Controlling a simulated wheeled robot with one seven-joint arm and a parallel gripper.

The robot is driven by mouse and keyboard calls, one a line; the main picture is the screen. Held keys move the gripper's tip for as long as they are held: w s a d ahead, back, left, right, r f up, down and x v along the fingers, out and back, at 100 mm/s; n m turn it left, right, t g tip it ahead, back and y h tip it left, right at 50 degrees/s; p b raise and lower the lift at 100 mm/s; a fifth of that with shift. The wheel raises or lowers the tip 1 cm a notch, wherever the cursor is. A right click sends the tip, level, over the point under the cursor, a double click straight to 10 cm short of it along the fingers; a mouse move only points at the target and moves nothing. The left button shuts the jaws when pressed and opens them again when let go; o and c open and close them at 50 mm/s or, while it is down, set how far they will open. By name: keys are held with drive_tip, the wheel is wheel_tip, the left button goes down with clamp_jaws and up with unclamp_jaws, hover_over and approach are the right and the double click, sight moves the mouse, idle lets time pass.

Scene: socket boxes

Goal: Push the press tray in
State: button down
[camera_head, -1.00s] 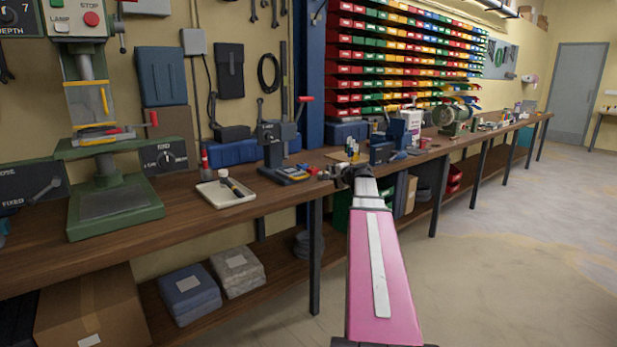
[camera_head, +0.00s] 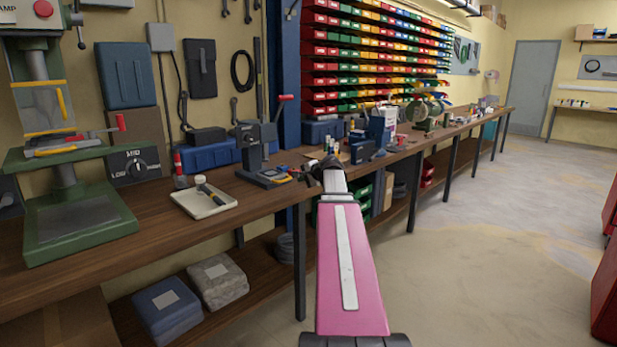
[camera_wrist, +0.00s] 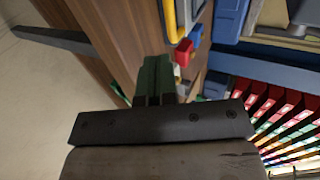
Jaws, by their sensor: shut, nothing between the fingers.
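A small dark press (camera_head: 252,148) with a red-tipped lever stands on the workbench, left of my gripper. A dark flat part with a light panel, perhaps the press tray (camera_head: 268,176), juts from its foot toward the bench's front edge; how far out it is I cannot tell. My gripper (camera_head: 316,174) is over the bench's front edge, right of the press and apart from it. In the wrist view my gripper's dark green fingers (camera_wrist: 154,72) are together and empty. Past them are a yellow-edged part (camera_wrist: 170,22) and small red and blue pieces (camera_wrist: 184,52).
A cream tray (camera_head: 204,202) holding a dark-handled tool lies left of the press. A green drill press (camera_head: 75,205) stands farther left. Small bottles, a blue vise (camera_head: 362,152) and a white box (camera_head: 383,125) stand to the right. The floor in front of the bench is clear.

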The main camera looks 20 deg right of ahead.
sight(282, 177)
drive_tip(key=shift+w+r+x, duration=0.1)
drive_tip(key=shift+r+x, duration=0.05)
drive_tip(key=shift+x, duration=0.9)
drive_tip(key=shift+w+r+x, duration=0.1)
drive_tip(key=shift+r+x, duration=0.05)
drive_tip(key=shift+x, duration=0.9)
drive_tip(key=shift+r+x, duration=0.15)
drive_tip(key=shift+x, duration=0.9)
drive_tip(key=shift+a, duration=0.1)
drive_tip(key=w, duration=0.1)
drive_tip(key=w+a, duration=0.1)
drive_tip(key=w, duration=0.2)
drive_tip(key=shift+w+a+r, duration=0.1)
drive_tip(key=shift+w+a, duration=0.05)
drive_tip(key=shift+a, duration=0.1)
